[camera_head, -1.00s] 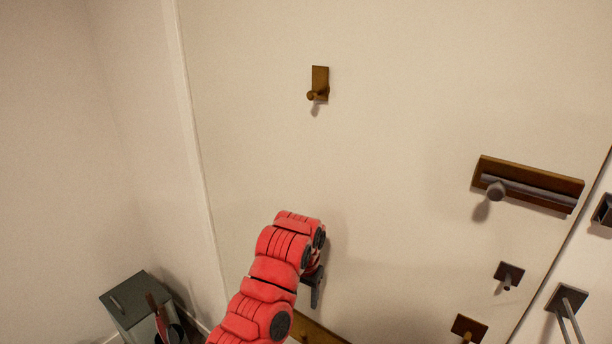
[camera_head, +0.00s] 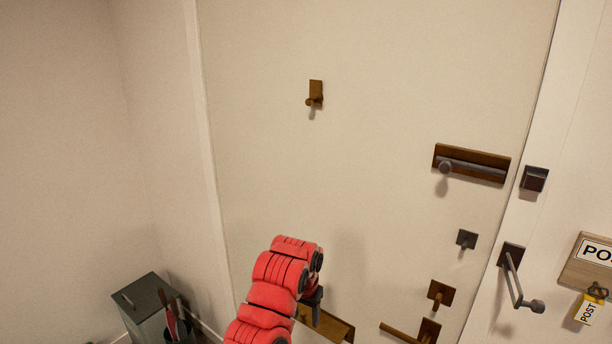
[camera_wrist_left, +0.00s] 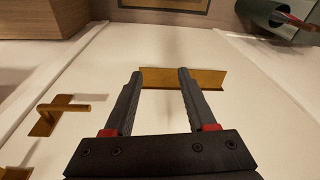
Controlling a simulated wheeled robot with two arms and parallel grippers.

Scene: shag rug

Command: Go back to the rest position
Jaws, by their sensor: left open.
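My left arm comes up from the bottom of the head view in red segments. Its gripper (camera_head: 314,306) is partly hidden behind the wrist there. In the left wrist view the two dark fingers of my left gripper (camera_wrist_left: 158,82) are apart with nothing between them. Beyond the fingertips is a brown plate (camera_wrist_left: 208,79) on the pale panel; it also shows in the head view (camera_head: 335,326), beside the gripper. My right gripper is in neither view.
The pale panel carries a brown hook (camera_head: 315,93), a brown plate with a grey bar handle (camera_head: 485,165), a small dark knob (camera_head: 466,239) and brown handles (camera_head: 430,330). A dark lever (camera_head: 515,275) and a POST sign (camera_head: 597,253) are right. A grey-green box (camera_head: 148,300) stands lower left.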

